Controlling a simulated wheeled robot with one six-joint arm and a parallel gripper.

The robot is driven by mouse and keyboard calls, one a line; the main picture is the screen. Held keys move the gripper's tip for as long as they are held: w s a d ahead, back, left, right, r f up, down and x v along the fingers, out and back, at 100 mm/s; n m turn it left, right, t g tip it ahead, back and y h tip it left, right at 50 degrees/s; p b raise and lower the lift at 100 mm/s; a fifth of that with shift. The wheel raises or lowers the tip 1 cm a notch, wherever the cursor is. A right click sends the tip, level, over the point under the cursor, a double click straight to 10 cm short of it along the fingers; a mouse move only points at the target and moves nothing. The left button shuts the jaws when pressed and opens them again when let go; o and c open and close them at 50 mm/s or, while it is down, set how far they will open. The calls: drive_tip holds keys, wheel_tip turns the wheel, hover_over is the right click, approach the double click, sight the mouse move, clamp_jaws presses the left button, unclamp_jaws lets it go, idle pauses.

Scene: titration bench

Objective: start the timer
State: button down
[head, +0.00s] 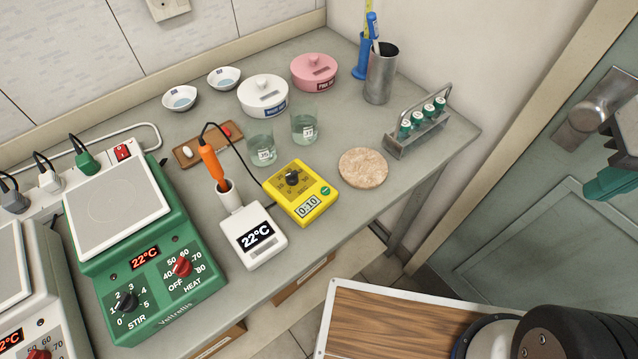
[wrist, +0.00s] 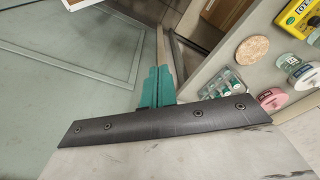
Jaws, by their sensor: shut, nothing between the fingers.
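The timer (head: 301,192) is a yellow box on the bench, near its front edge. It has a black dial and a display that reads 0:10, with a small green button at its right side. In the wrist view the timer (wrist: 298,14) shows partly, cut off at the top right corner. My gripper (wrist: 156,82) has green fingers, shut together with nothing between them. In the head view only part of my gripper (head: 606,183) shows at the right edge, well away from the timer and off the bench.
A white thermometer unit (head: 254,236) reading 22°C stands left of the timer, its cable running behind. A cork disc (head: 363,168) lies to the right. Beakers (head: 304,127) stand behind. A tube rack (head: 419,132) is farther right, and a green hotplate (head: 155,262) at left.

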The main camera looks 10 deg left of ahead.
drive_tip(key=w+a+n+g+h, duration=0.1)
drive_tip(key=w+a+n+h, duration=0.2)
drive_tip(key=w+a+n, duration=0.2)
drive_tip(key=n+t+h, duration=0.2)
drive_tip(key=n+t, duration=0.5)
drive_tip(key=n, duration=0.8)
hover_over(320, 195)
wheel_tip(320, 195, down, 7)
drive_tip(key=shift+f, duration=0.2)
drive_tip(key=shift+f, duration=4.4)
